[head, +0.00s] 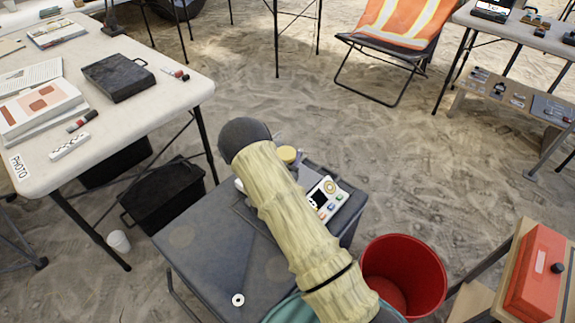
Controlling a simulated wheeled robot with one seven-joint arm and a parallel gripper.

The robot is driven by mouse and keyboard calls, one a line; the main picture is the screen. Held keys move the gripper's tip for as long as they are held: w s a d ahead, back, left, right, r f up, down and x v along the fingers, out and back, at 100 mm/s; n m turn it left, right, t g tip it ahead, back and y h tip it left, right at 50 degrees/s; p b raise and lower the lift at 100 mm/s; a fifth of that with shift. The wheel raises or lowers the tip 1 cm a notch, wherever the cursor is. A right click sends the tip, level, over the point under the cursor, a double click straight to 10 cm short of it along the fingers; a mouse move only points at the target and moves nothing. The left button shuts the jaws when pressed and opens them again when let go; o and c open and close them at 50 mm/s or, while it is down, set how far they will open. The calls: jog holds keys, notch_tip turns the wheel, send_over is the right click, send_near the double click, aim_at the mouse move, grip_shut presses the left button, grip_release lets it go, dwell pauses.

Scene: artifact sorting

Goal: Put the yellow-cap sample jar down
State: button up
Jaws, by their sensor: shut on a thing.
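The yellow-cap sample jar (288,154) shows just past the right side of my arm, over the far edge of the dark grey table (205,245). Only its round yellow cap is clear; its body is hidden by my arm. My gripper (297,162) is mostly hidden behind my sleeved forearm, with only small parts showing around the jar. It is shut on the jar. I cannot tell whether the jar's base touches anything.
A handheld device with a screen and buttons (326,198) lies right of my arm. A white ring (238,299) lies on the grey table, whose left part is mostly clear. A red bucket (404,275) stands right. A white table (150,108) with papers is at left.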

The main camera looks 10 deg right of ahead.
jog(key=shift+f+b, duration=0.5)
jog(key=shift+f, duration=1.35)
jog(key=shift+f, duration=0.15)
jog(key=o, duration=1.1)
jog(key=shift+c, duration=0.2)
jog(key=shift+s+a, duration=0.15)
jog(key=shift+s, duration=0.05)
jog(key=p+v, duration=0.2)
jog(key=v, duration=0.9)
jog(key=shift+s, duration=0.3)
